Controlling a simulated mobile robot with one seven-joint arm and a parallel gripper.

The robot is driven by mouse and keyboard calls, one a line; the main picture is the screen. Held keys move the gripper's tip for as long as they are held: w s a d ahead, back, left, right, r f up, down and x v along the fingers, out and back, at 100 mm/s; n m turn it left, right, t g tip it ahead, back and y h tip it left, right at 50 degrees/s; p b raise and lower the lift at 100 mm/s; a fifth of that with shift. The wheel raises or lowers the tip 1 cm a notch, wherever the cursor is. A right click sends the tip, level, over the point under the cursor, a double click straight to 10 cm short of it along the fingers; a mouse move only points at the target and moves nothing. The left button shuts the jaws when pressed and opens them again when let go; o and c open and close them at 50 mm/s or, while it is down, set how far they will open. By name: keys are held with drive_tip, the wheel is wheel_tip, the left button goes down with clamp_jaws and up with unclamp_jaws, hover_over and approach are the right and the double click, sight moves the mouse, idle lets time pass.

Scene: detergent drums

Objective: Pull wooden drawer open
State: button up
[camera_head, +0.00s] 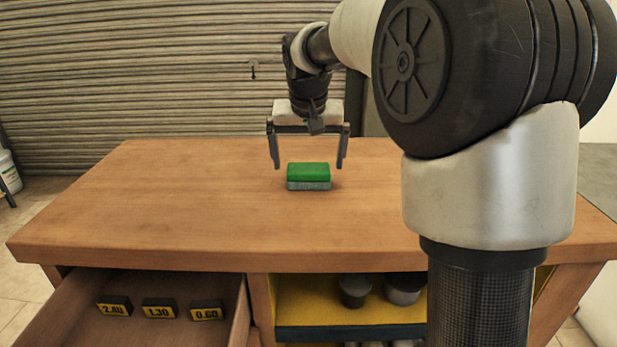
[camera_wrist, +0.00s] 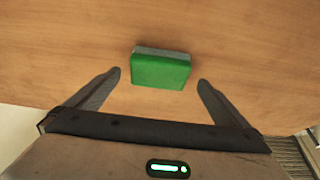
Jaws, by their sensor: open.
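The wooden drawer (camera_head: 66,318) is at the lower left of the head view, under the tabletop, and it stands pulled out with its inside showing. Its front panel and handle are not in view. Several small black blocks with yellow number labels (camera_head: 159,309) lie in it. My gripper (camera_head: 308,167) is open and empty above the wooden tabletop, well away from the drawer. In the wrist view my gripper (camera_wrist: 160,80) has its fingers spread on either side of a green and grey sponge-like block (camera_wrist: 160,71), apart from it.
The green block (camera_head: 309,173) rests on the wooden table (camera_head: 150,210). A yellow-lined shelf (camera_head: 310,298) with dark round weights (camera_head: 355,290) is right of the drawer. The left of the tabletop is clear. A white container (camera_head: 9,171) stands at the far left.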

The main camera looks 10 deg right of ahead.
sight(309, 168)
drive_tip(key=x, duration=0.4)
drive_tip(key=shift+d+f, duration=0.1)
drive_tip(key=shift+f, duration=0.1)
drive_tip(key=shift+r, duration=0.1)
drive_tip(key=c, duration=1.2)
